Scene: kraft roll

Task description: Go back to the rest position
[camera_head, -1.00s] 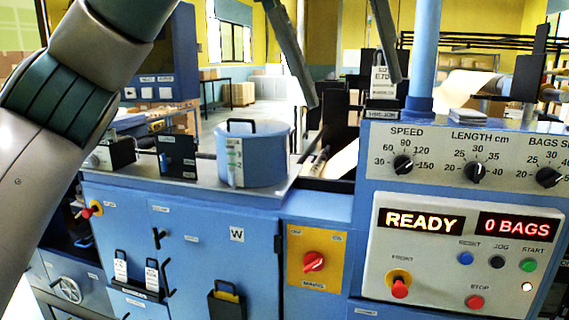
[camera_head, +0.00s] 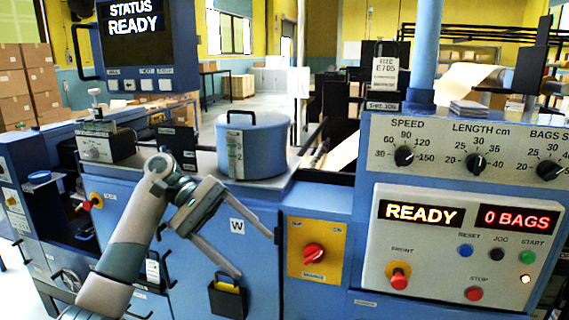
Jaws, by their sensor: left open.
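My left gripper (camera_head: 256,254) is in front of the blue machine cabinet (camera_head: 170,235), low in the left half of the head view. Its two long fingers are spread apart with nothing between them, pointing right. My left arm comes up from the bottom left and bends at the wrist. The gripper appears in front of the cabinet door marked W; whether it touches the door cannot be told. My right gripper is not in view.
A blue lidded pot (camera_head: 252,147) stands on the machine top. The control panel (camera_head: 455,250) at right reads READY and 0 BAGS. A yellow plate with a red rotary switch (camera_head: 314,254) and a black holder (camera_head: 228,298) are near the gripper. A status screen (camera_head: 137,45) stands upper left.

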